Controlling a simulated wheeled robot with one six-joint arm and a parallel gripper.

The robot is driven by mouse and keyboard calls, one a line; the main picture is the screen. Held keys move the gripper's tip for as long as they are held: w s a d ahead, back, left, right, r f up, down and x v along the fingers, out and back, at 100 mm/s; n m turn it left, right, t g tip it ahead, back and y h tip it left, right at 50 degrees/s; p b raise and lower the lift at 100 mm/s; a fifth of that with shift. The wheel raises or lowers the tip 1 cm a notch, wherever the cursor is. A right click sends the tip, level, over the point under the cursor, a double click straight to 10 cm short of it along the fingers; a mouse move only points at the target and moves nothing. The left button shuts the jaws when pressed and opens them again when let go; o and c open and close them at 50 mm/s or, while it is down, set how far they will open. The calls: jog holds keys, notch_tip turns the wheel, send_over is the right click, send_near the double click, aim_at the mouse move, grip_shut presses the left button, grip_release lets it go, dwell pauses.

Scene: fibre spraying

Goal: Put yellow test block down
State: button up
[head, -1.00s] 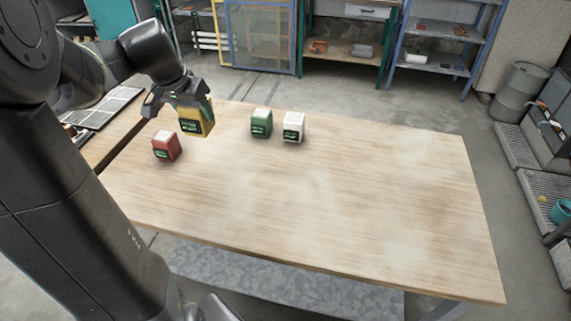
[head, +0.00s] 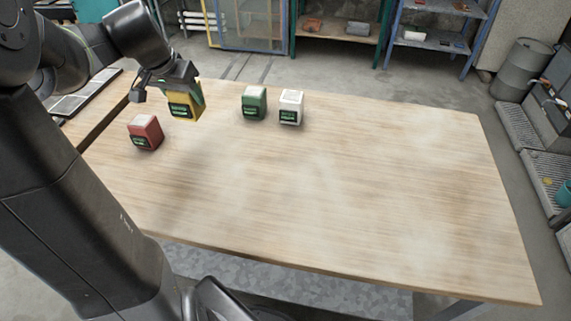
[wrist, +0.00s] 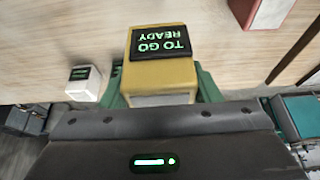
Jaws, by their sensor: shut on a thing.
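The yellow test block (head: 185,107) hangs in my gripper (head: 184,88), near the far left edge of the table. In the wrist view the yellow block (wrist: 160,62) sits between the green fingers, and its dark label with green lettering appears upside down. My gripper is shut on it. I cannot tell whether its underside touches the wooden table (head: 330,190) or is slightly above it.
A red block (head: 145,132) stands close by, nearer the front left. A green block (head: 254,103) and a white block (head: 291,107) stand to the right of the yellow one. The middle and right of the table are clear.

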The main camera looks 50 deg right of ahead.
notch_tip(320, 180, down, 2)
jog(key=shift+f+b, duration=0.25)
jog(key=shift+b, duration=0.6)
jog(key=shift+a+b, duration=0.15)
jog(key=shift+b, duration=0.15)
jog(key=shift+s+a+r, duration=0.15)
notch_tip(320, 180, down, 10)
jog(key=shift+f, duration=0.1)
jog(key=shift+b, duration=0.3)
jog(key=shift+f, duration=0.1)
jog(key=o, duration=1.4)
jog(key=shift+c, duration=0.2)
